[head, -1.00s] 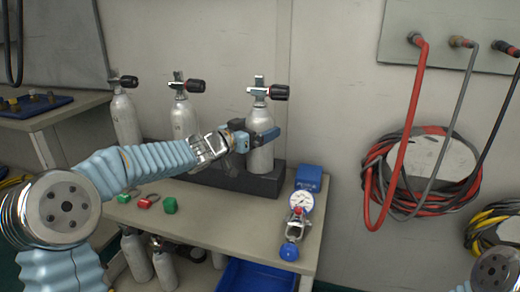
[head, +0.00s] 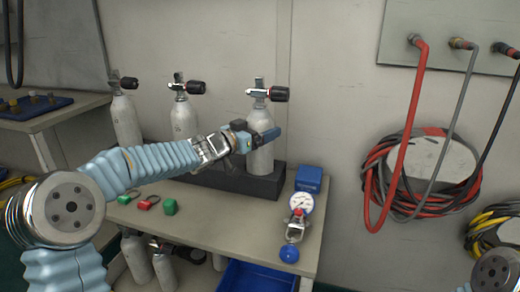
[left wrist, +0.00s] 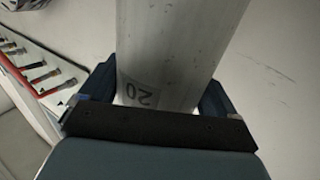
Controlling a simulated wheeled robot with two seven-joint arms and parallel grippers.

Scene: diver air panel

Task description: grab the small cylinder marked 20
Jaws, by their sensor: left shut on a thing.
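The small cylinder marked 20 is the rightmost grey cylinder (head: 259,158) in the dark rack on the bench, upright, with a black-knobbed valve on top. In the left wrist view the cylinder (left wrist: 172,45) fills the middle, and its 20 label (left wrist: 138,94) shows upside down near the jaws. My left gripper (head: 262,137) is shut on this cylinder at mid-height, one finger on each side; the jaws also show in the left wrist view (left wrist: 157,95). My right gripper is out of view.
Two similar cylinders (head: 184,120) (head: 126,122) stand to the left in the dark rack (head: 226,178). A pressure gauge (head: 301,204) and a blue box (head: 309,179) lie at the bench's right. Green and red pieces (head: 170,207) lie in front. Hoses (head: 420,185) hang on the right wall.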

